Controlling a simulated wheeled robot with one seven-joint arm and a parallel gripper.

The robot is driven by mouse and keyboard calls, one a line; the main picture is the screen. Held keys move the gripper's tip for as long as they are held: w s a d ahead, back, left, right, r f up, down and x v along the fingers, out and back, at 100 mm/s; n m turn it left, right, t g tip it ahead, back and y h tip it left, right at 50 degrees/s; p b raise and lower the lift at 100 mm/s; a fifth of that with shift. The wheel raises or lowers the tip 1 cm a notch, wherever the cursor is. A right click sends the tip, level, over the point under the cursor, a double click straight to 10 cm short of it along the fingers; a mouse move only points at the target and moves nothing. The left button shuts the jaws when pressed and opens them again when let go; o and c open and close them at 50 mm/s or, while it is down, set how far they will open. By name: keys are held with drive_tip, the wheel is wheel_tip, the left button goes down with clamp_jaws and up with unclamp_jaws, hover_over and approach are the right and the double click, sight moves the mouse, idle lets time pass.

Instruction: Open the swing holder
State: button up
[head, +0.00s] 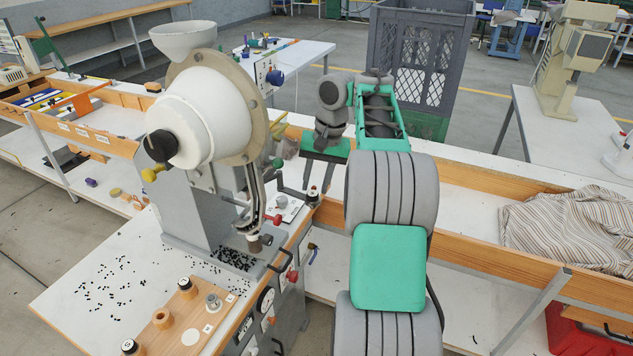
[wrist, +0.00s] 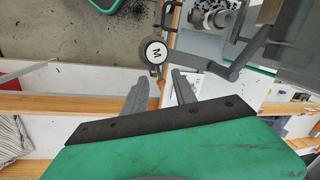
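A dark grey swing arm (wrist: 203,62), which looks like the swing holder, runs from the press body towards a round black piece with a white top marked M (wrist: 154,50). This piece also shows at the press edge in the head view (head: 313,193). My gripper (wrist: 160,76) is open and empty, its two dark fingers apart. In the wrist view the M piece lies just beyond the fingertips, and I see no clear contact. In the head view my gripper (head: 318,180) points down right of the press (head: 215,115). Whether the holder is open is unclear.
A wooden block (head: 188,310) with several dies stands at the bench front. Black eyelets (head: 110,285) are scattered on the white bench. A grey crate (head: 420,65) stands behind my arm; striped cloth (head: 570,230) lies right.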

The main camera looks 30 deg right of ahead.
drive_tip(key=shift+r, duration=0.15)
wheel_tip(320, 180, up, 7)
drive_tip(key=d+p, duration=0.1)
drive_tip(key=p, duration=0.6)
drive_tip(key=shift+s+d+r, duration=0.15)
drive_tip(key=shift+s+r, duration=0.05)
drive_tip(key=shift+s, duration=0.25)
